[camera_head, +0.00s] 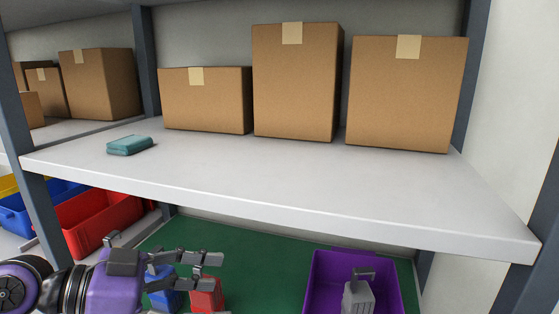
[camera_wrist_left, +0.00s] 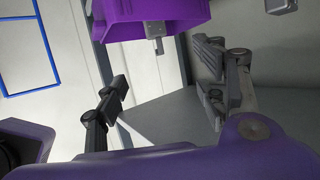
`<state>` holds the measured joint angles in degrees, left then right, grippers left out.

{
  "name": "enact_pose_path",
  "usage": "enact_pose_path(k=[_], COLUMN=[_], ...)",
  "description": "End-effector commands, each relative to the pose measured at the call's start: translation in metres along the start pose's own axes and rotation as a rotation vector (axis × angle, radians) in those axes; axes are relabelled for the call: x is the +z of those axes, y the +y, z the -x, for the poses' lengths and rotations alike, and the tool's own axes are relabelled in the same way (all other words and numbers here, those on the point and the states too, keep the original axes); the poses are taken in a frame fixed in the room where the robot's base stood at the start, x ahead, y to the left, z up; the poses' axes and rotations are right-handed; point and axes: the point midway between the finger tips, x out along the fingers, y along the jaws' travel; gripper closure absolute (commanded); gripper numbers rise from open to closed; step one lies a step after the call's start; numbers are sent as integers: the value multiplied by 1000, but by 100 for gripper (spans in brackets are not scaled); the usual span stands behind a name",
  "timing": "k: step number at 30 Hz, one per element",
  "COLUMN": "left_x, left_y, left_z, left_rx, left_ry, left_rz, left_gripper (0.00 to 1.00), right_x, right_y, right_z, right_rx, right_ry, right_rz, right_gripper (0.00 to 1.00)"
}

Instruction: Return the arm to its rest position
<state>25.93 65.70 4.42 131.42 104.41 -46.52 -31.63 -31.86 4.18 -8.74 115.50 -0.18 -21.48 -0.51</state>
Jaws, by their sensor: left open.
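My left gripper (camera_head: 220,272) is at the lower left of the head view, on a purple and black arm that comes in from the left. Its fingers point right and stand apart, with nothing seen between them. It is below the front edge of the white shelf (camera_head: 300,190). In the left wrist view its two dark fingers (camera_wrist_left: 160,88) are spread, with a purple bin (camera_wrist_left: 185,15) beyond them at the top. My right gripper is in neither view.
Below the shelf, a blue item (camera_head: 163,290) and a red item (camera_head: 205,297) are partly hidden behind my left gripper. A purple bin (camera_head: 316,275) holds a grey object (camera_head: 358,297). Cardboard boxes (camera_head: 295,85) and a teal item (camera_head: 129,145) are on the shelf. A grey post (camera_head: 40,205) stands left.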

Motion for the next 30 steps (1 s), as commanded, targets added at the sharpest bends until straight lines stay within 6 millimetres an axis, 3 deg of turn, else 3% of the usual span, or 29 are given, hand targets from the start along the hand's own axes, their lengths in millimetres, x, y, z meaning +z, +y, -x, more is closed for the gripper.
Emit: enact_pose_path(k=[3, 8, 13, 17, 20, 24, 27, 30], left_x=[0, 65, 145, 223, 288, 363, 395, 413], left_y=[0, -27, -37, -23, 9, 77, 128, 166], left_z=[0, -4, -2, 5, 14, 24, 28, 28], left_rx=[0, -162, -337, -499, -635, -805, -891, -945], left_ry=[0, -6, -39, -89, -149, -248, -315, -366], left_rz=[0, 137, 272, 391, 481, 579, 621, 642], left_gripper=[35, 35, 35, 35, 35, 35, 35, 35], right_x=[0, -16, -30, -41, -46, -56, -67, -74], right_y=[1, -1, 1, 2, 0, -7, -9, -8], right_z=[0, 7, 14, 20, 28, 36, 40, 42], right_rx=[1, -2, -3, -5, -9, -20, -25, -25], right_ry=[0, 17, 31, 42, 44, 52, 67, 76], right_rz=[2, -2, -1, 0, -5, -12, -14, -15], right_gripper=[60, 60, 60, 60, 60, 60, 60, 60])
